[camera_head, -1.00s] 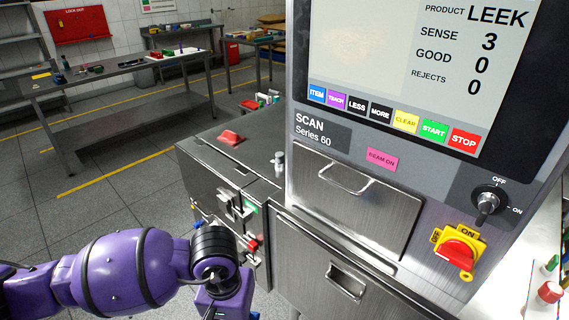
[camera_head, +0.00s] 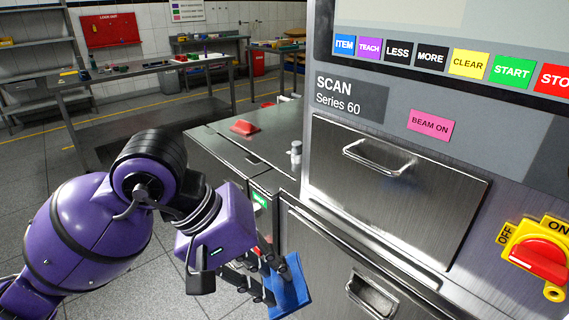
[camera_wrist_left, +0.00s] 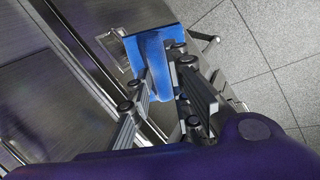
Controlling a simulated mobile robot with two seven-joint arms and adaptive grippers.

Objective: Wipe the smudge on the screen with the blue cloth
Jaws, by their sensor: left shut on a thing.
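The blue cloth (camera_head: 289,288) is held in my left gripper (camera_head: 268,282), low in front of the machine's steel front. In the left wrist view the cloth (camera_wrist_left: 152,48) sits between the fingertips of the left gripper (camera_wrist_left: 164,72), which is shut on it. The screen (camera_head: 420,12) shows only its lower part at the top of the head view, above a row of coloured buttons. No smudge can be made out on the part that shows. The cloth is well below and left of the screen, apart from it. My right gripper is not in view.
A steel drawer front (camera_head: 390,190) with a handle lies below the button panel. A yellow and red power switch (camera_head: 540,255) sticks out at the right. A steel cabinet (camera_head: 235,160) with a red item on top stands left of the machine. Workbenches (camera_head: 150,70) are behind.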

